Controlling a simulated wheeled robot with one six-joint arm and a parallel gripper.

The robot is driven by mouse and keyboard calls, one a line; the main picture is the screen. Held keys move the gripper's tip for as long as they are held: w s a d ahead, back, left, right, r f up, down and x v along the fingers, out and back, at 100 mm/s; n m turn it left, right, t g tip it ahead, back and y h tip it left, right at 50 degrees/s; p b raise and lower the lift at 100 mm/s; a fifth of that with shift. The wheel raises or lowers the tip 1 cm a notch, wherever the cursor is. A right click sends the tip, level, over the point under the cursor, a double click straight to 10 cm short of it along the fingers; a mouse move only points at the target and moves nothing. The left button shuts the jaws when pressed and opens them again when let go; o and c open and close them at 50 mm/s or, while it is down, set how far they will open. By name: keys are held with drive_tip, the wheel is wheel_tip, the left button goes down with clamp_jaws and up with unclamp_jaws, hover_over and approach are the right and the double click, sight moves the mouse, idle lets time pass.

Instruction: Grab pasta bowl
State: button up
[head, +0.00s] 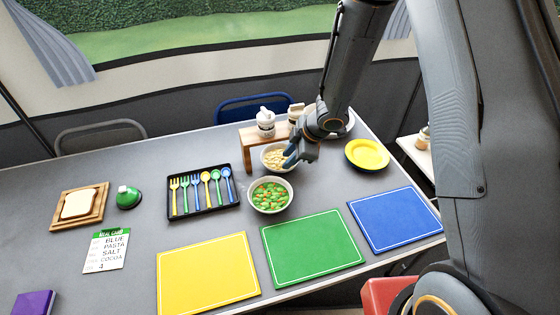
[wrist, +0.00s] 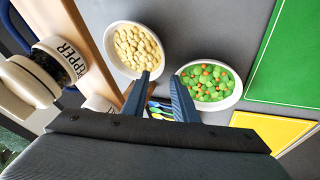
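The pasta bowl (head: 268,163) is a white bowl of pale yellow pasta, standing upright on the grey table in front of a small wooden shelf. In the head view my gripper (head: 291,157) hangs over its right side and hides part of it. In the wrist view the pasta bowl (wrist: 136,47) lies beyond the fingertips, a little left of centre. My gripper (wrist: 159,75) is open, with a gap between its two dark blue fingers. Nothing is held between them. I cannot tell whether a finger touches the rim.
A white bowl of peas and carrots (head: 270,195) stands close in front. A wooden shelf (head: 247,141) with shakers (head: 265,120) is just behind. A black cutlery tray (head: 204,208) is to the left. A yellow plate (head: 367,154) is to the right. Yellow, green and blue mats lie in front.

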sight(278, 170)
drive_tip(key=shift+s+p+x, duration=0.1)
drive_tip(key=shift+p+x, duration=0.2)
drive_tip(key=shift+x, duration=1.5)
drive_tip(key=shift+s+p+x, duration=0.15)
drive_tip(key=shift+p+x, duration=0.15)
drive_tip(key=shift+x, duration=1.5)
drive_tip(key=shift+c, duration=0.2)
clamp_jaws()
